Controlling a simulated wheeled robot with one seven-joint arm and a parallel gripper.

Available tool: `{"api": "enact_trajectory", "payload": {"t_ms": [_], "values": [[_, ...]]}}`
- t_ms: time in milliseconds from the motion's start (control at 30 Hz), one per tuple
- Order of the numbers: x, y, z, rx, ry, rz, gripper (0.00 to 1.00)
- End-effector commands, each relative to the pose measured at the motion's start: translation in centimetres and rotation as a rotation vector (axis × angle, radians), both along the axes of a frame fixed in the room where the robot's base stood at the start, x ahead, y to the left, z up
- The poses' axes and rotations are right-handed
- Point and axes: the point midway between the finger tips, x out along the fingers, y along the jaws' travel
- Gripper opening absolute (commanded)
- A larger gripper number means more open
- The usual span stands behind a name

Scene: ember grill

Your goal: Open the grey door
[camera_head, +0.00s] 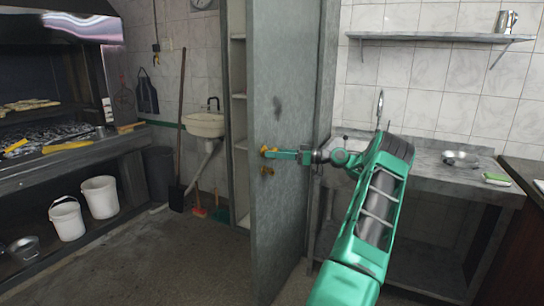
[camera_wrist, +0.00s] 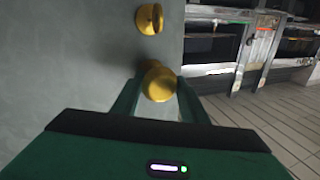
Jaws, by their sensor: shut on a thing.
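The grey door (camera_head: 278,215) stands open, swung out from a tall cabinet, with pale shelves (camera_head: 239,115) showing behind its left edge. In the wrist view the door (camera_wrist: 90,60) fills the left side. My gripper (camera_head: 268,152) is at the door's left edge, shut on a yellow knob (camera_wrist: 158,82). In the wrist view my gripper (camera_wrist: 158,88) has one finger on each side of the knob. A second yellow fitting (camera_wrist: 149,19) sits on the door beyond the held knob; in the head view a yellow fitting (camera_head: 267,170) shows just below my gripper.
A grill counter (camera_head: 70,160) with white buckets (camera_head: 68,220) below stands at left. A sink (camera_head: 204,124), broom and dustpans are behind the door's left side. A steel table (camera_head: 430,170) with a bowl stands at right. The floor (camera_head: 180,265) left of the door is clear.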

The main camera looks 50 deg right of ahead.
Motion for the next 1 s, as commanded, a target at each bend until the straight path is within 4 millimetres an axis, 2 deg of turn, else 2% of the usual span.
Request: {"api": "enact_trajectory", "payload": {"t_ms": [67, 100, 133, 433, 567, 1000], "values": [[0.0, -0.6, -0.1, 0.000, 0.004, -0.016, 0.00], [0.0, -0.6, -0.2, 0.000, 0.005, -0.016, 0.49], [0.0, -0.5, -0.1, 0.000, 0.005, -0.015, 0.56], [0.1, -0.2, 0.0, -0.001, 0.002, -0.007, 0.56], [-0.6, -0.6, 0.0, 0.000, 0.000, -0.007, 0.56], [-7.2, -4.5, -0.1, 0.001, 0.001, -0.011, 0.56]]}}
